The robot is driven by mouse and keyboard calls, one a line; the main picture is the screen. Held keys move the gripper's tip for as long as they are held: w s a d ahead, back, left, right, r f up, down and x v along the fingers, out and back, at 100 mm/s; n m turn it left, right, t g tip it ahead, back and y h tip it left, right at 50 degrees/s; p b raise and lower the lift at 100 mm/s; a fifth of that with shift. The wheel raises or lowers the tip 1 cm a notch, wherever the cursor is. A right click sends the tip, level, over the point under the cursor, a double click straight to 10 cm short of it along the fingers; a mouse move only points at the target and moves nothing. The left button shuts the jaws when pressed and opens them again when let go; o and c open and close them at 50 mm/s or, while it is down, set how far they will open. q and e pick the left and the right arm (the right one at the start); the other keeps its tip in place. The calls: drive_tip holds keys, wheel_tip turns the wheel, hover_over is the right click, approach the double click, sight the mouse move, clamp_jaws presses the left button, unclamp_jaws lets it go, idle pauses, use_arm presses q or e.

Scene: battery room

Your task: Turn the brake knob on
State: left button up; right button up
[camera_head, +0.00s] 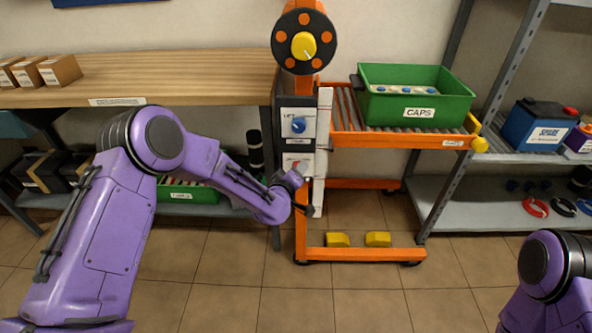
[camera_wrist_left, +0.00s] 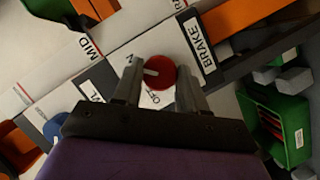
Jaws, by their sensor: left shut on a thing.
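The red brake knob (camera_wrist_left: 163,72) sits on a white panel next to the BRAKE label (camera_wrist_left: 201,45) in the left wrist view. My left gripper (camera_wrist_left: 158,80) has one finger on each side of the knob and is shut on it. The knob's white pointer line points left, toward a partly covered label ending in N; OFF is printed below the knob. In the head view my left gripper (camera_head: 301,178) reaches the lower panel of the orange cart, mostly covering the knob. My right arm shows at the lower right; its gripper is out of view.
A blue LIFT knob (camera_head: 298,125) is above on the same cart. A yellow knob on a black dial (camera_head: 303,45) tops the post. A green CAPS bin (camera_head: 415,95) stands on the roller deck. A wooden bench (camera_head: 180,75) is left, a shelf right.

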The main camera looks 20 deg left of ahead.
idle(0.4)
use_arm(q)
drive_tip(key=o, duration=1.1)
drive_tip(key=shift+c, duration=0.2)
drive_tip(key=shift+s, duration=0.15)
drive_tip(key=v, duration=1)
drive_tip(key=shift+s, duration=0.15)
drive_tip(key=s+a+f+m+g+y+p, duration=0.1)
drive_tip(key=s+a+f+g+p, duration=0.25)
drive_tip(key=s+f, duration=0.4)
drive_tip(key=s+a+f+m+g+y+p, duration=0.1)
drive_tip(key=s+a+f+g+y+p, duration=0.2)
drive_tip(key=s, duration=0.8)
drive_tip(key=s+a+f+g+p, duration=0.1)
drive_tip(key=s+g+p, duration=0.1)
drive_tip(key=s, duration=0.6)
drive_tip(key=s+a+f+m+g+p, duration=0.1)
drive_tip(key=s+a+f+g, duration=0.1)
drive_tip(key=s, duration=0.7)
drive_tip(key=shift+s+a+m+g+p, duration=0.2)
drive_tip(key=shift+m+g+p, duration=0.15)
drive_tip(key=shift+g, duration=0.4)
